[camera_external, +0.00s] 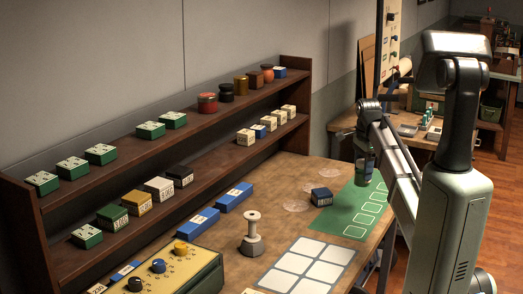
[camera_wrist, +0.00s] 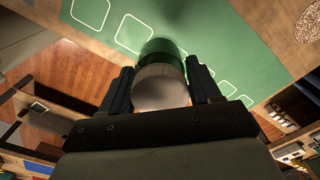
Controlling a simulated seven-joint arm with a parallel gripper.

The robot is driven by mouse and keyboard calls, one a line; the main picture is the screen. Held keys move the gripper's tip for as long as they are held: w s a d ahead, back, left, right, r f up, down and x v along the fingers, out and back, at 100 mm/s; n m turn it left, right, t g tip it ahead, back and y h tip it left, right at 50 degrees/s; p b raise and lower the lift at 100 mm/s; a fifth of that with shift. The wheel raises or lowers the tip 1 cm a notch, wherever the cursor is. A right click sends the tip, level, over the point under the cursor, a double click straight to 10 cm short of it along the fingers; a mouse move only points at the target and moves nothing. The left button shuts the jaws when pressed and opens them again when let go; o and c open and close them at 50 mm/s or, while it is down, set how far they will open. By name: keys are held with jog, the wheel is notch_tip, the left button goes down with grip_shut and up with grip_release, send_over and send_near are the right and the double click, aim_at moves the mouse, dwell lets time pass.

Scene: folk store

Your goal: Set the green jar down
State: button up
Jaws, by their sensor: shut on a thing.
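The green jar (camera_wrist: 162,48) shows in the wrist view as a green glass body with a pale round end (camera_wrist: 162,88) toward the camera. My gripper (camera_wrist: 163,74) is shut on it, one dark finger on each side. The green mat (camera_wrist: 235,40) with white outlined squares lies beyond the jar. In the external view my gripper (camera_external: 364,160) is over the far part of the green mat (camera_external: 345,215), apparently above its surface.
A dark blue block (camera_external: 321,196) sits at the mat's left edge. A pale spindle-shaped piece (camera_external: 252,235) and a white-squared card (camera_external: 308,266) are nearer. A two-tier wooden shelf (camera_external: 215,118) holds boxes and jars at left. The mat's outlined squares look empty.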

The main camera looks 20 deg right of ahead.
jog(key=shift+f, duration=4.95)
jog(key=shift+f, duration=0.15)
jog(key=o, duration=1.2)
jog(key=shift+c, duration=0.2)
notch_tip(320, 180, up, 12)
jog(key=shift+r, duration=0.15)
